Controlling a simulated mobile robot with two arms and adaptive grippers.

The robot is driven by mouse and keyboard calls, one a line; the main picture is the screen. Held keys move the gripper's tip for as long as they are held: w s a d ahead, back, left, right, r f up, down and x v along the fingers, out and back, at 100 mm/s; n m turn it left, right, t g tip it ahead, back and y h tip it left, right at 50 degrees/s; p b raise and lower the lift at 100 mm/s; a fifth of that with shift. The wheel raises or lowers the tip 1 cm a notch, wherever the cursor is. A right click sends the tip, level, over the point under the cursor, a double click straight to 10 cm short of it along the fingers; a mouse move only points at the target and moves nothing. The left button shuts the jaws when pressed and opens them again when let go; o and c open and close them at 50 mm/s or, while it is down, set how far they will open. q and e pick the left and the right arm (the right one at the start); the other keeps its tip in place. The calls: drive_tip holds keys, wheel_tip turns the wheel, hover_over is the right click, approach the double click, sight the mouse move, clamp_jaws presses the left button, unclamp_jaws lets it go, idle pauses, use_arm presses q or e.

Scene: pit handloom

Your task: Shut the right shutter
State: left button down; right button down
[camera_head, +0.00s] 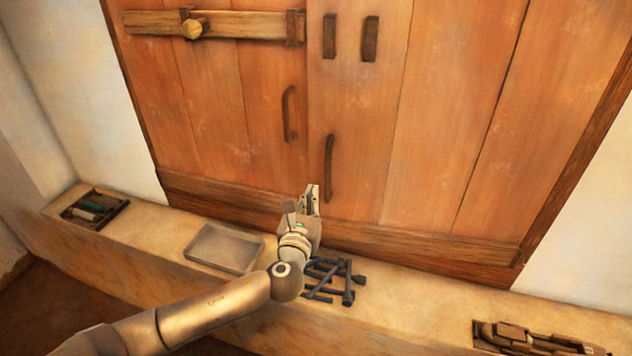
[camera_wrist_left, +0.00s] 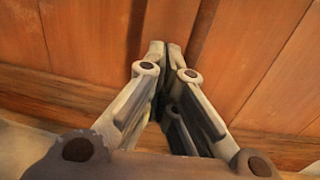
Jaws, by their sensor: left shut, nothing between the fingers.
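The right shutter (camera_head: 440,120) is a tall panel of orange-brown planks. It looks flush beside the left shutter (camera_head: 215,100), with only a thin seam between them. A dark upright handle (camera_head: 329,168) is on the right shutter near the seam, and a similar handle (camera_head: 289,114) is on the left shutter. My left gripper (camera_head: 310,192) is shut and empty, low in front of the right shutter, just below its handle. In the left wrist view its fingertips (camera_wrist_left: 165,48) meet close to the planks (camera_wrist_left: 240,50); I cannot tell whether they touch. My right gripper is not in view.
A wooden bar (camera_head: 240,25) with a knob crosses the left shutter; two brackets (camera_head: 370,40) are on the right one. The ledge (camera_head: 160,235) below holds a dark tray (camera_head: 92,208), a grey tray (camera_head: 225,248), dark rods (camera_head: 335,280) and wooden pieces (camera_head: 520,340).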

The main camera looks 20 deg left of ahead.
sight(318, 178)
use_arm(q)
drive_tip(key=shift+w+a+p, duration=0.2)
drive_tip(key=shift+w+p, duration=0.35)
drive_tip(key=shift+w, duration=2.2)
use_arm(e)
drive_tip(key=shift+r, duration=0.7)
